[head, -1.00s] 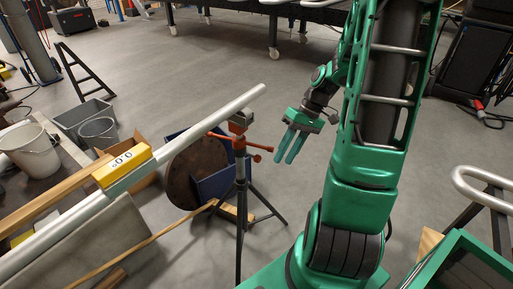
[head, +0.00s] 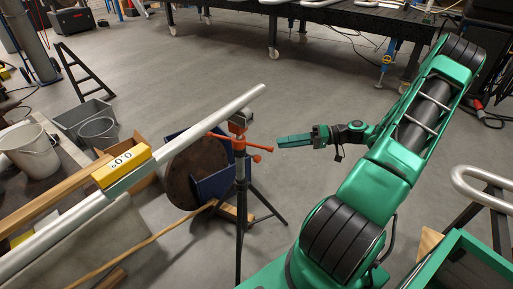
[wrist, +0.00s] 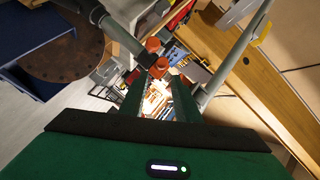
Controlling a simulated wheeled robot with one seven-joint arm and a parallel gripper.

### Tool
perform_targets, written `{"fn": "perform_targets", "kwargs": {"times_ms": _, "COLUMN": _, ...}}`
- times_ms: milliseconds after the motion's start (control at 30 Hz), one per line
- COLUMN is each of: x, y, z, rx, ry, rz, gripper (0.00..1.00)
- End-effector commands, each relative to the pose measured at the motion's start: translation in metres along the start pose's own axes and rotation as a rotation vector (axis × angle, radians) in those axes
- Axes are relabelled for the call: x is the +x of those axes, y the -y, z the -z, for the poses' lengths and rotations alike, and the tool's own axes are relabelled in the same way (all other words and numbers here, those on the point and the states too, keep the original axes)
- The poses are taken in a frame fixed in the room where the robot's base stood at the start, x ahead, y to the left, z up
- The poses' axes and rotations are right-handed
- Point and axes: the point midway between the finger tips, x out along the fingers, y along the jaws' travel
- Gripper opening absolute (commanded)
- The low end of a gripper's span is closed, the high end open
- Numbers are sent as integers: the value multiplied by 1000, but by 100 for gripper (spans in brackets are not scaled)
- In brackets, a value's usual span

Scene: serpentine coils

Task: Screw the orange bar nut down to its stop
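The orange bar nut (head: 240,143) sits on the stand's post under a silver tube. Its crossbar sticks out left and right, with rounded ends. In the wrist view the orange bar nut (wrist: 159,66) shows just beyond my fingertips, partly overlapped by them. My gripper (head: 279,141) lies level, pointing left at the bar's right end, with a small apparent gap. In the wrist view my gripper (wrist: 161,82) has its two green fingers apart, with nothing held between them. The thread and the nut's stop are too small to make out.
The tripod stand (head: 240,200) holds the long silver tube (head: 210,122), which carries a yellow level box (head: 122,166) reading 0.0. Buckets and boards are at left. Open floor lies behind my arm.

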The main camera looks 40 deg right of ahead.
Motion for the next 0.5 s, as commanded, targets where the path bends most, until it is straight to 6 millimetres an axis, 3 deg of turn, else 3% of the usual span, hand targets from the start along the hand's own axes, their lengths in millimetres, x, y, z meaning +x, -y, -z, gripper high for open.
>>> {"fn": "perform_targets", "kwargs": {"times_ms": 500, "x": 81, "y": 1, "z": -1, "rx": 2, "ry": 4, "rz": 2, "gripper": 30}}
